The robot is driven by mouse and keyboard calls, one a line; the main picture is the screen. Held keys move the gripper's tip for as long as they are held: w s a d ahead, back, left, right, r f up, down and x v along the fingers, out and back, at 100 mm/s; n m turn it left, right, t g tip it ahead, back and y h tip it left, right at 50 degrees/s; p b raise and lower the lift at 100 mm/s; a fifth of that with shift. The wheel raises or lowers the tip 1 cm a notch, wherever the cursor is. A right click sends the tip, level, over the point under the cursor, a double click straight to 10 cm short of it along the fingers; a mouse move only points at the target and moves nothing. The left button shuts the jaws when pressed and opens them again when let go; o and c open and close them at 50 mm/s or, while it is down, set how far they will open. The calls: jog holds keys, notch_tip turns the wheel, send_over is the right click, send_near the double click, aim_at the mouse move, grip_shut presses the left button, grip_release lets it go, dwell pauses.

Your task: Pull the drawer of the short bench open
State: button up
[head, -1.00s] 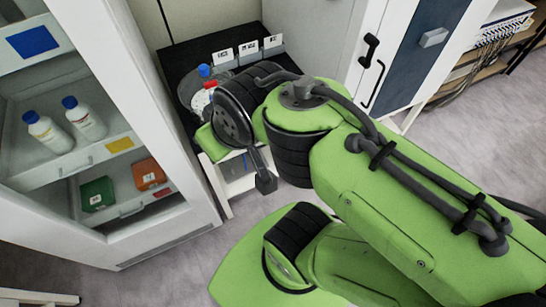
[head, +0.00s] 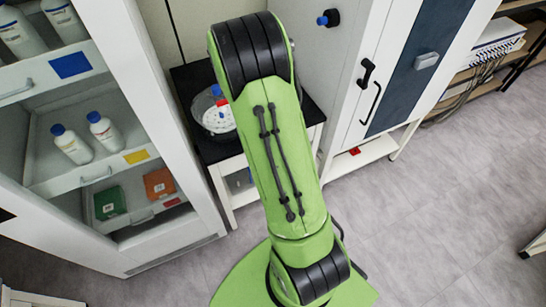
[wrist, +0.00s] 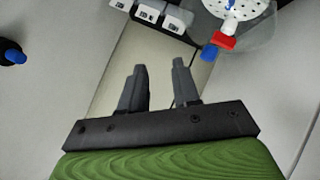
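The short bench (head: 312,108) has a black top and a white frame. It stands between two cabinets in the head view, partly hidden behind my raised arm. A white band (head: 229,166) runs under its front edge; I cannot tell whether this is the drawer front, and no handle shows. My gripper (wrist: 158,62) is open and empty in the wrist view, its two dark fingers apart against a pale surface. In the head view the gripper is hidden behind my arm. The wrist view shows no drawer.
A white perforated vessel (head: 217,118) with blue and red caps stands on the bench; it also shows in the wrist view (wrist: 236,8). An open-fronted cabinet (head: 165,130) with bottles is close on the left. A white cabinet (head: 345,75) is close on the right. Grey floor (head: 440,210) is clear.

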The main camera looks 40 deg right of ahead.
jog(key=s+d+f+n+t+h, duration=0.1)
jog(key=d+f+n, duration=0.3)
jog(key=f, duration=0.6)
jog(key=s+d+f+n+t+h, duration=0.1)
jog(key=s+d+f+n, duration=0.1)
jog(key=d+f, duration=0.55)
jog(key=s+a+f+n+t+y, duration=0.2)
jog(key=s+a+f+n, duration=0.25)
jog(key=s+f, duration=0.35)
jog(key=s+a+f+n+t+y, duration=0.25)
jog(key=s+a+f, duration=0.35)
jog(key=f, duration=0.5)
jog(key=shift+n+g, duration=0.25)
jog(key=shift+n, duration=0.15)
jog(key=b+x, duration=0.5)
jog(key=d+b+x, duration=0.1)
jog(key=b+x, duration=0.4)
jog(key=b, duration=0.1)
jog(key=b+x, duration=0.5)
jog(key=b, duration=0.1)
jog(key=shift+s+d, duration=0.15)
jog(key=shift+d, duration=0.25)
grip_shut()
